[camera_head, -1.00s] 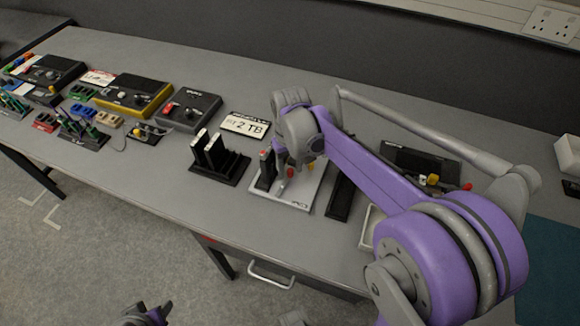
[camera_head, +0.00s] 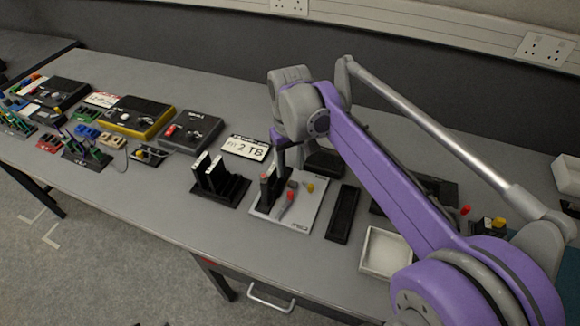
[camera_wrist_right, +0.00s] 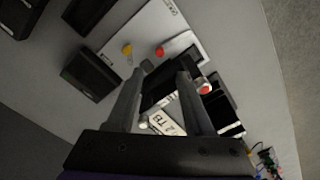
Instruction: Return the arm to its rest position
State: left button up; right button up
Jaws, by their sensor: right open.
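My right arm, purple and grey, reaches in from the lower right in the head view. Its gripper (camera_head: 290,152) hangs over the back of a white board (camera_head: 312,205), partly hidden by the wrist. In the right wrist view the two fingers of the right gripper (camera_wrist_right: 165,72) stand apart, with nothing seen held between them. The white board (camera_wrist_right: 150,38) lies beyond the fingertips, with a yellow knob (camera_wrist_right: 127,49) and red-tipped parts on it. My left gripper does not show in the head view.
A black slotted rack (camera_head: 220,182) stands left of the board. A black strip (camera_head: 343,214) and a white tray (camera_head: 385,252) lie right of it. A "2 TB" card (camera_head: 246,148) and several devices fill the bench's left. The bench front is mostly clear.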

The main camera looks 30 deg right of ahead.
dwell(0.3)
jog(key=s+a+f+t+p, duration=0.2)
jog(key=s+a+p, duration=0.1)
jog(key=s, duration=0.5)
jog(key=s+a+f+t+p, duration=0.2)
jog(key=s+a+t+p, duration=0.1)
jog(key=s, duration=0.5)
jog(key=shift+s+a+f+n, duration=0.2)
jog(key=shift+a+f+n, duration=0.1)
jog(key=shift+f+n, duration=0.1)
